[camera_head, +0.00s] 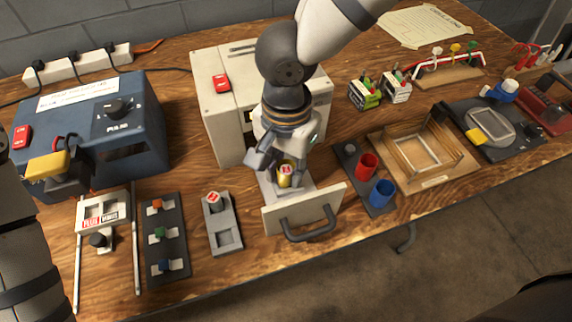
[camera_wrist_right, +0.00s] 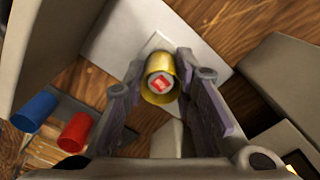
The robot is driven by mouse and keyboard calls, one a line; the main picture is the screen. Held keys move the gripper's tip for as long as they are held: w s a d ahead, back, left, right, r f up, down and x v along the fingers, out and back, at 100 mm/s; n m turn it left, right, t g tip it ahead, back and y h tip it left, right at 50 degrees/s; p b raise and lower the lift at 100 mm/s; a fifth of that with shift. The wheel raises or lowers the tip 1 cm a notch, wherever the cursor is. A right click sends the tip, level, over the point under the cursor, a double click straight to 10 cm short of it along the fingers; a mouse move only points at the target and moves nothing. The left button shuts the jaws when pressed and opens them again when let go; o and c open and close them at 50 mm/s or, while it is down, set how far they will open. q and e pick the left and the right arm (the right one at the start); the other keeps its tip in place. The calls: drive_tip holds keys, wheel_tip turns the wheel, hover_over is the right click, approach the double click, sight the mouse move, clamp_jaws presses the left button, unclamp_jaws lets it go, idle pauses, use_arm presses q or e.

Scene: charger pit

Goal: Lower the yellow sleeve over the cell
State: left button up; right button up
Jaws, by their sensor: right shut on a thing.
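The yellow sleeve (camera_head: 285,181) is between the fingers of my right gripper (camera_head: 275,172), which is shut on it, above the open drawer (camera_head: 304,207). In the right wrist view the sleeve (camera_wrist_right: 164,64) forms an upright ring between the two fingers (camera_wrist_right: 158,92). My left gripper is out of view.
The beige box (camera_head: 221,120) stands behind the drawer. A grey holder with another red-topped cell (camera_head: 214,199) is to the left. A red cup (camera_head: 367,166) and a blue cup (camera_head: 382,192) stand close on the right. The blue machine (camera_head: 90,120) is far left.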

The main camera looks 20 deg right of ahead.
drive_tip(key=shift+f, duration=0.3)
idle(0.5)
drive_tip(key=o, duration=0.8)
drive_tip(key=shift+r+p, duration=0.85)
drive_tip(key=shift+r, duration=1.7)
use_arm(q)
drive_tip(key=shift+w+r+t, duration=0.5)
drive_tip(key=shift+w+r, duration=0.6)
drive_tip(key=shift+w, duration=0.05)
use_arm(e)
drive_tip(key=shift+r, duration=0.95)
